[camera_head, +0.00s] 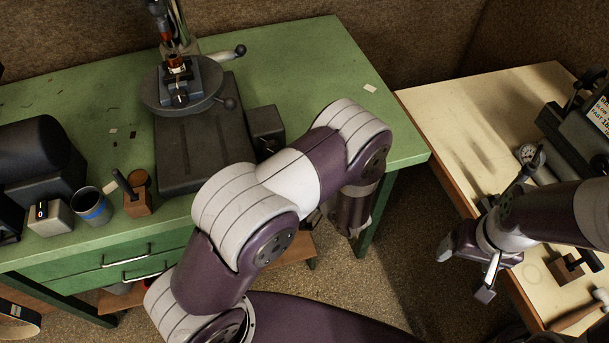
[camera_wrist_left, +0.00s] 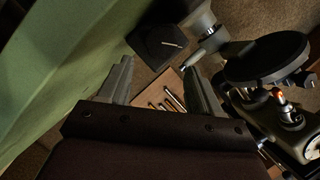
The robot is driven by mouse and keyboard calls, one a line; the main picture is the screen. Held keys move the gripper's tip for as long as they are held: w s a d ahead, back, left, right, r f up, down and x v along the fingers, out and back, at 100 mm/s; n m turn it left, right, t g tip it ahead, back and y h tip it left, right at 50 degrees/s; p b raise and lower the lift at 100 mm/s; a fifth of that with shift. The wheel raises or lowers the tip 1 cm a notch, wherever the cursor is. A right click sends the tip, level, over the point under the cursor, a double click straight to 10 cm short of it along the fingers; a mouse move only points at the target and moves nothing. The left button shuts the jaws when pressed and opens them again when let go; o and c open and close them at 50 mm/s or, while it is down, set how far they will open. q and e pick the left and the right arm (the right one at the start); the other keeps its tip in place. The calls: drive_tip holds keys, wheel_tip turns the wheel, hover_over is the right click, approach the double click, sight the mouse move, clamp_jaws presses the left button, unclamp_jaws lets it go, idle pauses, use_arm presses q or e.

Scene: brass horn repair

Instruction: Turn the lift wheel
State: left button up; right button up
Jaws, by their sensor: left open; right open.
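No part is clearly marked as the lift wheel, so I cannot tell which one it is. A drill press stands on the green bench, with a round grey table (camera_head: 184,92) and a crank handle (camera_head: 228,53) at its side. In the left wrist view, a dark round disc (camera_wrist_left: 266,57) sits on a grey machine at the right; I cannot tell if it is a wheel. My left gripper (camera_wrist_left: 155,78) is open and empty, with the disc to the right of its fingers. My right gripper (camera_head: 466,275) is open and empty at the cream table's left edge.
The green bench (camera_head: 300,60) holds a blue-banded mug (camera_head: 92,208), a wooden block (camera_head: 138,192) and a switch box (camera_head: 48,218). The cream table (camera_head: 450,115) carries dark machinery (camera_head: 570,140). A board (camera_wrist_left: 158,96) with several metal rods lies beyond my left fingers.

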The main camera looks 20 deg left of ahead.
use_arm(q)
drive_tip(key=v, duration=0.5)
drive_tip(key=shift+s+d, duration=0.15)
drive_tip(key=shift+d, duration=0.05)
